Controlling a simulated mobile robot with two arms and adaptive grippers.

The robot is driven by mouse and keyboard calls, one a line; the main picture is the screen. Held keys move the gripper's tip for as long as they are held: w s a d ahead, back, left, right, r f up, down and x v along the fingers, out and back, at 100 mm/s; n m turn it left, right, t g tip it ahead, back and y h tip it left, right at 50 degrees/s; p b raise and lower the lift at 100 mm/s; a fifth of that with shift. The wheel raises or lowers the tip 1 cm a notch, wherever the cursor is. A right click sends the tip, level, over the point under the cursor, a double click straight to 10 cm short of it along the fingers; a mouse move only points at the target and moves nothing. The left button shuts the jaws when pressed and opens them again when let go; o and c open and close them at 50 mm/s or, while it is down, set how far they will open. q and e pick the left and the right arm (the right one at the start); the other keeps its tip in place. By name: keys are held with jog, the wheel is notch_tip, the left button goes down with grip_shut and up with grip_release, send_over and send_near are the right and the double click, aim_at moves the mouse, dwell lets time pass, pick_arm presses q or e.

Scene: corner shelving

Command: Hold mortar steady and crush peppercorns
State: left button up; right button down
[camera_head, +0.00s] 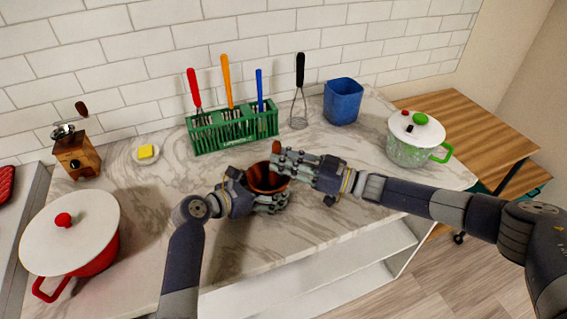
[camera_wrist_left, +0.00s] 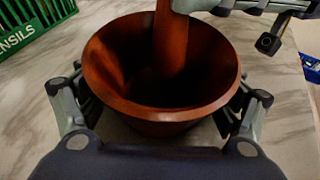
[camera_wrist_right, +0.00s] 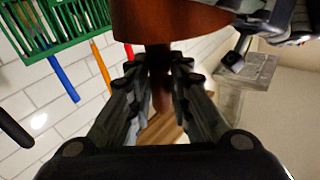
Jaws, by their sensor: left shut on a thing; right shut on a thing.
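The brown mortar (camera_head: 262,178) stands on the marble counter near its front edge. In the left wrist view the mortar (camera_wrist_left: 110,75) is upright between the fingers of my left gripper (camera_head: 268,203), which is shut on its outside. The pestle (camera_wrist_left: 172,45) runs down into the bowl, and its upper end (camera_head: 277,148) shows in the head view. My right gripper (camera_head: 287,162) is shut on the pestle above the mortar. The right wrist view shows the pestle (camera_wrist_right: 160,80) between its fingers. The bowl's inside is dark, and I cannot make out peppercorns.
A green utensil rack (camera_head: 235,128) stands behind the mortar, with a whisk (camera_head: 299,105) and blue container (camera_head: 342,100) to its right. A white-and-green pot (camera_head: 415,150) is at right. A red pot (camera_head: 72,235), wooden grinder (camera_head: 77,155) and yellow block (camera_head: 146,151) are at left.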

jog(key=shift+r, duration=0.3)
notch_tip(320, 180, up, 7)
dwell(0.6)
jog(key=shift+f, duration=0.1)
pick_arm(q)
jog(key=o, duration=1)
jog(key=shift+o, duration=0.2)
jog(key=shift+a, duration=0.1)
jog(key=v, duration=1.1)
jog(key=shift+s+a+r, duration=0.2)
jog(key=shift+s+a, duration=0.05)
jog(key=shift+s, duration=0.05)
